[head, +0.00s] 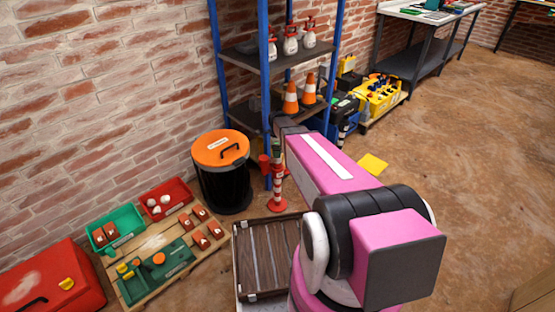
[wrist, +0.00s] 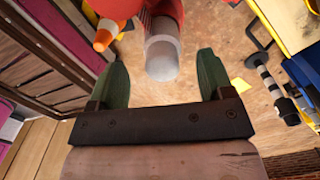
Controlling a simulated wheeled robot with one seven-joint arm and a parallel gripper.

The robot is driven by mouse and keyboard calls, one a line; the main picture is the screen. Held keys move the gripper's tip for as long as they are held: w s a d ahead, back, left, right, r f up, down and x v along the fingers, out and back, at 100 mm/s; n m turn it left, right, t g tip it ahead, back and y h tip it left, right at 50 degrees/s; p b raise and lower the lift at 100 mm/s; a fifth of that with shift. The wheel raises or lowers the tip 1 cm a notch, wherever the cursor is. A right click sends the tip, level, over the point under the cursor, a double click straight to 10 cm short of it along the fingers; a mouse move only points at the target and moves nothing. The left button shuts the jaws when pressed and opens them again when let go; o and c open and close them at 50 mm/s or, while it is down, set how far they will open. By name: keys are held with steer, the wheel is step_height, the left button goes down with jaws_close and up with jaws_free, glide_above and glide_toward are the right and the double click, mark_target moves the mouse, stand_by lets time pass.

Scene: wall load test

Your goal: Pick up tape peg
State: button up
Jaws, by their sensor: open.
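A red and white banded post (head: 277,188) on a round red base stands on the floor beside the black bin in the head view; it looks like the tape peg. In the wrist view a pale grey-white cylinder end (wrist: 162,58) with red behind it lies between my fingers; I take it to be part of the same peg, but cannot be sure. My gripper (wrist: 160,62) has two green fingers spread apart, one on each side of this cylinder, with gaps showing. Nothing is clamped. In the head view my pink arm hides most of the gripper.
A black bin with an orange lid (head: 221,149) stands left of the post. A blue-post shelf (head: 240,58) with bottles and cones rises behind it. A dark slatted crate (head: 262,290) sits in front. Open floor (head: 465,180) lies to the right.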

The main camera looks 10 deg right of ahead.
step_height(320, 180, down, 5)
steer(key=shift+w+r, duration=0.1)
steer(key=c, duration=1.1)
steer(key=shift+o, duration=0.2)
step_height(320, 180, up, 10)
